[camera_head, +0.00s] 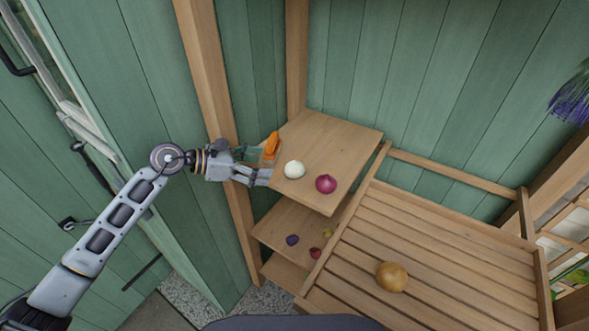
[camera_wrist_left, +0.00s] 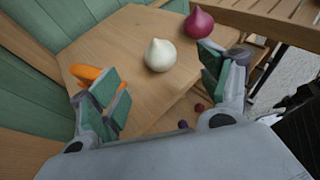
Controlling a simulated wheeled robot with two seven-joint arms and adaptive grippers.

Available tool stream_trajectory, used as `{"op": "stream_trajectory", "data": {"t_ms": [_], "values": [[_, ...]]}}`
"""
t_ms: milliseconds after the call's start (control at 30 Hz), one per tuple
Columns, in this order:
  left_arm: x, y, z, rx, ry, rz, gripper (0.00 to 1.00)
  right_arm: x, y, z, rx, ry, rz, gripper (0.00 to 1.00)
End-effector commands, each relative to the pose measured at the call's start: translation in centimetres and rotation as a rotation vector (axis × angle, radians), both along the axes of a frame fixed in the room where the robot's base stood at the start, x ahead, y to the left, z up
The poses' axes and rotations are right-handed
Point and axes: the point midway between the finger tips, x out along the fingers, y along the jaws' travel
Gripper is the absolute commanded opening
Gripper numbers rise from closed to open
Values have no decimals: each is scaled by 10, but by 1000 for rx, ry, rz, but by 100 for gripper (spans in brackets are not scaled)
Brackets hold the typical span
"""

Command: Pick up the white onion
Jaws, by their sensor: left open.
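The white onion (camera_head: 294,170) sits on the top wooden shelf, left of a red onion (camera_head: 325,184). In the left wrist view the white onion (camera_wrist_left: 160,55) stands upright, ahead of and between the fingers, apart from them. My left gripper (camera_head: 268,164) is at the left edge of the shelf, open and empty, with its fingers pointing toward the white onion. It also shows in the left wrist view (camera_wrist_left: 165,88). My right gripper is not in view.
An orange object (camera_head: 271,145) lies on the top shelf (camera_head: 340,140) close to my left gripper's upper finger. Small dark and red items (camera_head: 292,240) lie on the lower shelf. A brown round object (camera_head: 392,277) sits on the slatted bench (camera_head: 450,262). A green wall stands behind.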

Motion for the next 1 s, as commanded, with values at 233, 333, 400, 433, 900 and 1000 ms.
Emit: {"op": "stream_trajectory", "data": {"t_ms": [233,333,400,433,900,1000], "values": [[8,-22,-7,-2,0,-2,77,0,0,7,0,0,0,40],[11,-31,-11,-1,0,-2,77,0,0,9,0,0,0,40],[14,-36,-14,-2,1,-1,77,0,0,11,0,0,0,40],[15,-38,-15,-1,1,-1,77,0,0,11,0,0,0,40],[21,-55,-24,0,-1,0,77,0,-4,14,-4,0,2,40],[21,-55,-24,0,-1,0,77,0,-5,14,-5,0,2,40]]}}
